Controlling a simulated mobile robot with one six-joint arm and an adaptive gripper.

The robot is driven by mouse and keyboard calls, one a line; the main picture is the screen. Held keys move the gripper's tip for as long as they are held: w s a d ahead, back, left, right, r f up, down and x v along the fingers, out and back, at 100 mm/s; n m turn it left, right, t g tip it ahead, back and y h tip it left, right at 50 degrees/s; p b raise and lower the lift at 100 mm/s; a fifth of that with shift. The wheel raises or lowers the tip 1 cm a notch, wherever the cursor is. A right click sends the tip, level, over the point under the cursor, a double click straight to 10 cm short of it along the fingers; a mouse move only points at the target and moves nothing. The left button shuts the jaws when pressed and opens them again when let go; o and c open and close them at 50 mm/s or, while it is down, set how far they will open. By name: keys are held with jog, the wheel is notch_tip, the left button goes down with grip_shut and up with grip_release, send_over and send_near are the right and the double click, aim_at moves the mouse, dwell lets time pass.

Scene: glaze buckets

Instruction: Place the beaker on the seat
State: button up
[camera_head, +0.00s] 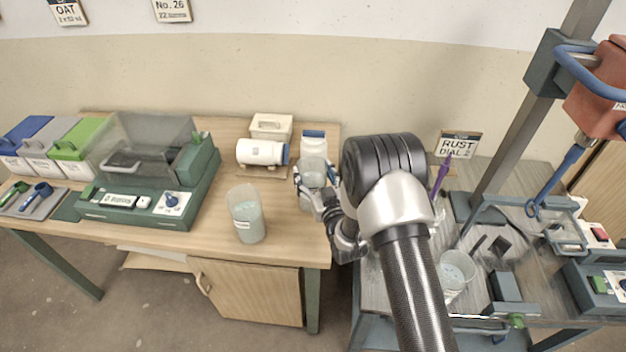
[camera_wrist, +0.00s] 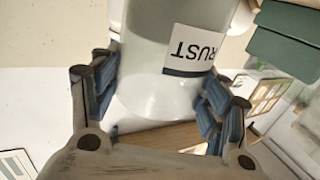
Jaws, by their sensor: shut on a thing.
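My gripper (camera_head: 317,178) is shut on a clear beaker (camera_head: 312,171) above the right end of the wooden table. In the wrist view the held beaker (camera_wrist: 150,82) sits between the blue finger pads and has a white label reading RUST. Its contents look pale. A second labelled beaker (camera_head: 246,216) of pale green liquid stands upright near the table's front edge. A third cup (camera_head: 456,272) stands on the right-hand bench. I cannot tell which part is the seat.
A green scale (camera_head: 130,205) with a clear hood fills the table's left middle. A white jar (camera_head: 262,152) lies on its side at the back, and an upright blue-capped jar (camera_head: 313,137) is close behind the held beaker. A gap separates table and bench.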

jog(key=shift+r, duration=0.35)
notch_tip(320, 180, up, 19)
jog(key=p, duration=0.5)
jog(key=s+d+r+m+h, duration=0.1)
jog(key=s+d+m+h, duration=0.1)
jog(key=d, duration=0.7)
jog(key=s+d+r+m+t+h, duration=0.1)
jog(key=s+d+r+m+h, duration=0.1)
jog(key=s+d+h, duration=0.3)
jog(key=shift+s+d+r+m, duration=0.3)
jog(key=shift+d, duration=2.1)
